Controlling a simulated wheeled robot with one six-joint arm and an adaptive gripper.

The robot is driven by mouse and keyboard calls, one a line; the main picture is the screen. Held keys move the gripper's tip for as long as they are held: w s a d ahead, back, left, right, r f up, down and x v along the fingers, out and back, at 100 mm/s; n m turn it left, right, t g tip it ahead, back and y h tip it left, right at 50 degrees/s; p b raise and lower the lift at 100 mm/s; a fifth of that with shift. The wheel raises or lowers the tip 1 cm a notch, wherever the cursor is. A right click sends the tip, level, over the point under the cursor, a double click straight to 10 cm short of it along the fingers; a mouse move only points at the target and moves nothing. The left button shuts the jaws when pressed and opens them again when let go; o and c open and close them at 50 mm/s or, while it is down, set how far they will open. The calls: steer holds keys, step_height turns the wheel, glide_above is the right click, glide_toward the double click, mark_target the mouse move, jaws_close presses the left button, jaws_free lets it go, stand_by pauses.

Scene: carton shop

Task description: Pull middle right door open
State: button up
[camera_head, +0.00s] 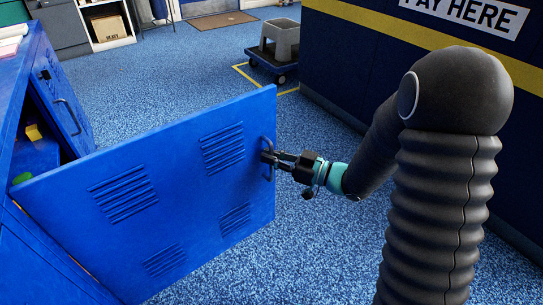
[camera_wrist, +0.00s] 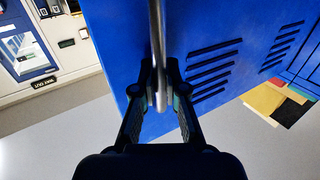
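A blue locker door (camera_head: 180,190) with louvred vents stands swung well out from the blue locker body at the left. Its metal handle (camera_head: 268,158) is near the door's free edge. My gripper (camera_head: 272,157) is at that handle. In the wrist view the handle (camera_wrist: 157,40) runs down between the two fingers of my gripper (camera_wrist: 160,90), which are closed around it. The blue door face (camera_wrist: 215,60) fills the middle of that view. The compartment behind the door is partly visible, with a yellow item (camera_head: 34,132) inside.
Another blue door (camera_head: 62,100) with a handle stands ajar behind. A dark blue counter (camera_head: 350,60) is at the right. A dolly with a grey stool (camera_head: 280,40) stands at the back. Speckled blue floor (camera_head: 180,70) is clear between.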

steer(key=o, duration=0.5)
steer(key=shift+s+a, duration=0.25)
steer(key=shift+a, duration=0.05)
steer(key=v, duration=1.2)
steer(key=shift+w+d, duration=0.2)
steer(key=shift+a, duration=0.1)
steer(key=x, duration=1.1)
steer(key=shift+w+a, duration=0.2)
steer(key=shift+a, duration=0.1)
steer(key=shift+s+d, duration=0.1)
